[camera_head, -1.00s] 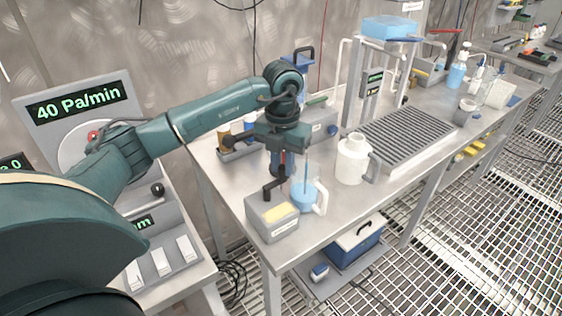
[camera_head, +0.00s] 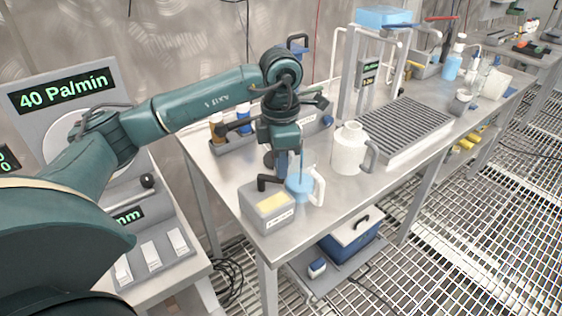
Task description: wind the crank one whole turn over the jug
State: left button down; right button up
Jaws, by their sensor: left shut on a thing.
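A grey box (camera_head: 267,210) with a yellow top panel stands at the table's near left corner. The dark crank (camera_head: 267,182) shows at the box's back edge, partly hidden by my gripper. My left gripper (camera_head: 281,172) points down from above and is shut on the crank's handle, which it mostly hides. A small light-blue jug (camera_head: 299,188) with a white handle stands just right of the box and the gripper. My right gripper is not in view.
A larger white jug (camera_head: 349,150) stands to the right, before a ribbed grey rack (camera_head: 405,128). A tray with brown and blue bottles (camera_head: 217,128) lies behind my left gripper. A blue box (camera_head: 350,243) sits below the table.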

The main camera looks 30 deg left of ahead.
pick_arm(q)
jog(key=shift+s+d+m+b, duration=0.1)
jog(key=shift+s+m+b, duration=0.35)
jog(key=shift+m, duration=0.65)
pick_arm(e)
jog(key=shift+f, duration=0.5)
pick_arm(q)
jog(key=c, duration=1.3)
grip_release()
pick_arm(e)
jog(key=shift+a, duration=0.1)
pick_arm(q)
notch_tip(320, 180, up, 13)
jog(key=shift+r+p, duration=0.1)
jog(key=shift+p, duration=0.8)
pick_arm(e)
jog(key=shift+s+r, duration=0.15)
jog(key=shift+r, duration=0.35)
